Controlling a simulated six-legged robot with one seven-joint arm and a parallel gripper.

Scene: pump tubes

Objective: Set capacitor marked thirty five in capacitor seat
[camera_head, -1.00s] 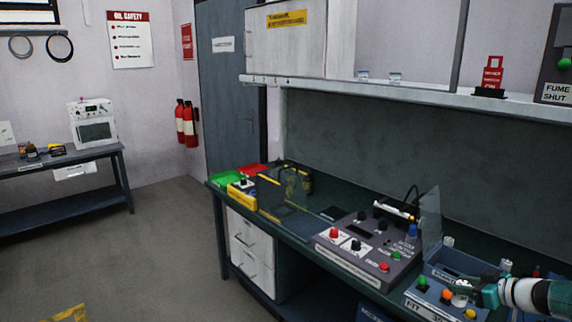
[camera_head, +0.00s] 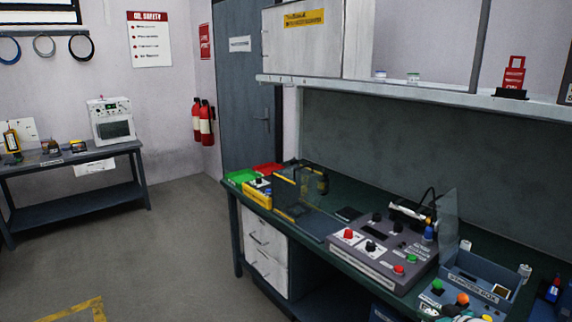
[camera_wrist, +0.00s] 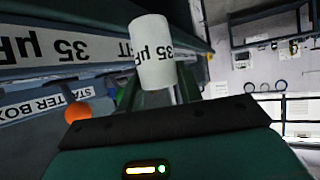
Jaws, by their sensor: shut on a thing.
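The white cylindrical capacitor (camera_wrist: 152,52), printed 35 µF, is held in my gripper (camera_wrist: 160,88) in the wrist view. It stands out past the dark edge of the gripper body, and the fingers are mostly hidden behind it. In the head view the starter box (camera_head: 465,275) is at the lower right, and only a bit of my arm shows at the bottom edge. I cannot make out the capacitor seat.
A clear upright panel (camera_head: 447,225) stands between the starter box and a grey control panel (camera_head: 375,250) with knobs. Small white cylinders (camera_head: 525,272) stand beside the box. A red-and-blue item (camera_head: 553,290) is at the far right.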

